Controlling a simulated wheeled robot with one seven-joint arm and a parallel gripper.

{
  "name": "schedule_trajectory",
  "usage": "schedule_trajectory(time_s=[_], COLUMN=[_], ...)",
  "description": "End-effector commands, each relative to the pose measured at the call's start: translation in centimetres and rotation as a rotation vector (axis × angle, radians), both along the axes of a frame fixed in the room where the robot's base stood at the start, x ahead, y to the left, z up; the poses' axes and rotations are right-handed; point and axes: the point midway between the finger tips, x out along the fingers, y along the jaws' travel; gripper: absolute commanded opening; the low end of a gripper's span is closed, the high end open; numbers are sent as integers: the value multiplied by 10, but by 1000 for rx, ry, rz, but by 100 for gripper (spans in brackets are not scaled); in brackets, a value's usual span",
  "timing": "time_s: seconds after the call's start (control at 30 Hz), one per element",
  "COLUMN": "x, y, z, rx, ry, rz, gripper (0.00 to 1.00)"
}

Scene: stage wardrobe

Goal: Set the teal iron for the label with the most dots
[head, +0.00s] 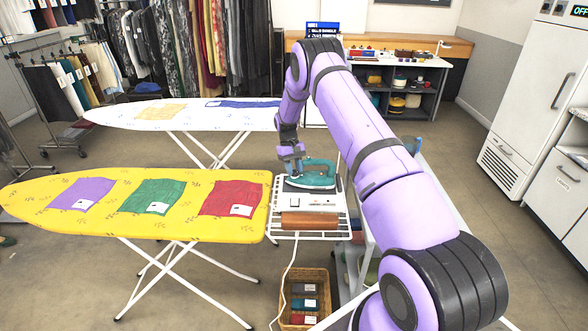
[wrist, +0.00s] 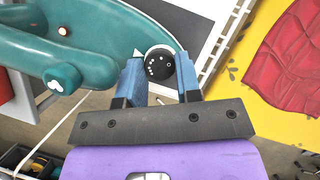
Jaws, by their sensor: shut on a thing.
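The teal iron (head: 318,178) stands on a white wire rack at the right end of the yellow board; it also fills the upper left of the wrist view (wrist: 50,40). My gripper (head: 293,162) is at the iron. In the wrist view its blue fingers (wrist: 159,66) are on either side of the iron's black dial (wrist: 160,64), shut on it. The dial has white dot marks, and a white pointer sits beside its rim. Purple (head: 83,194), green (head: 153,197) and red (head: 231,198) cloths lie on the yellow board, each with a white label; the label dots are too small to read.
The yellow ironing board (head: 30,198) stands at left, with a white board (head: 115,113) behind it. A wicker basket (head: 303,322) with dark boxes is under the rack (head: 277,193). A brown roll (head: 310,219) lies on the rack's front. Clothes rails line the back left.

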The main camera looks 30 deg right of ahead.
Motion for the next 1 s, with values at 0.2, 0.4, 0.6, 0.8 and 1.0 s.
schedule_trajectory(time_s=[0.2, 0.4, 0.6, 0.8, 1.0], x=[0, 0, 1, 11, 26], y=[0, 0, 0, -1, -3], z=[0, 0, 3, 26, 61], rx=[-1, -1, -1, -1, -1], ry=[0, 0, -1, -2, -2], rz=[0, 1, 1, 1, 1], gripper=[46, 58, 58, 58, 58])
